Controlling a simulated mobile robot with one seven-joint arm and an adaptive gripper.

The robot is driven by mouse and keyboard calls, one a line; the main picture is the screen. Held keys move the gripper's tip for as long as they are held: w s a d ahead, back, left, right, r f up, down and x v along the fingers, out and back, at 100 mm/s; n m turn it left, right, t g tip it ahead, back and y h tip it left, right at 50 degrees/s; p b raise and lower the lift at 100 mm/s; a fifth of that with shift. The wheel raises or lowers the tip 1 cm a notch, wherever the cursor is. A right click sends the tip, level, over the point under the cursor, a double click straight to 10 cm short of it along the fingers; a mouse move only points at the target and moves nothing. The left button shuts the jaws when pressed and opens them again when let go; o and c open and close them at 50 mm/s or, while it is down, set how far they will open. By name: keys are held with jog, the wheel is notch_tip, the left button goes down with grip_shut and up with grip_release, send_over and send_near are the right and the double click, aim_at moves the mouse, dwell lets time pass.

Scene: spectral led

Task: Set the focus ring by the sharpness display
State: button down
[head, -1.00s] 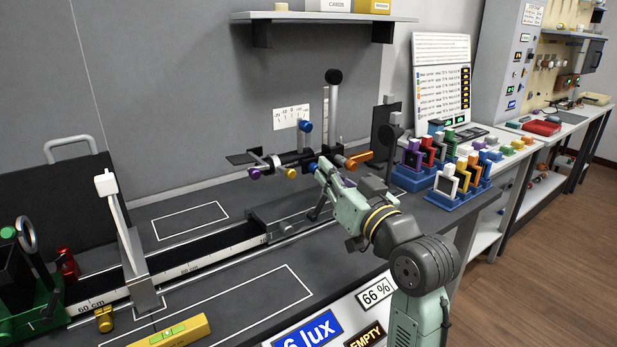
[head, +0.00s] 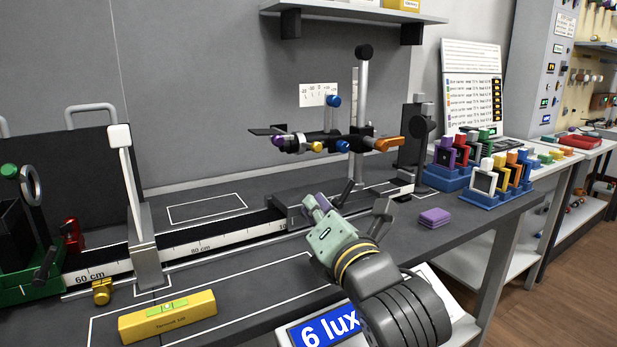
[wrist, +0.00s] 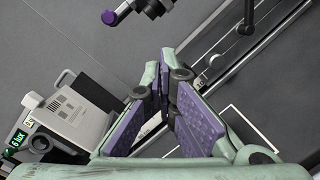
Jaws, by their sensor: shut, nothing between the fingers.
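A black post assembly (head: 331,140) stands on the bench rail, with purple, yellow, blue and orange knobs on its crossbar. Which part is the focus ring I cannot tell for sure. My gripper (head: 314,204) is below and in front of that crossbar, apart from it, over the front side of the rail. In the wrist view its purple-padded fingers (wrist: 168,80) are together at the tips, with nothing between them. A purple-tipped knob (wrist: 110,17) shows beyond them at the top. A blue display (head: 330,326) reads "6 lux"; no percent reading is visible now.
The scaled rail (head: 200,248) runs along the bench, with an upright white-topped plate (head: 128,190) on it. A yellow level (head: 167,316) lies in front. Coloured framed filters (head: 497,178) stand in blue racks at right. A purple block (head: 434,217) lies on the bench.

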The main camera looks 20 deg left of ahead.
jog(key=w+a+r+p, duration=0.3)
jog(key=w+p, duration=0.6)
jog(key=p, duration=0.8)
jog(key=shift+w+a+r, duration=0.2)
jog(key=shift+w+a, duration=0.15)
jog(key=shift+a, duration=0.7)
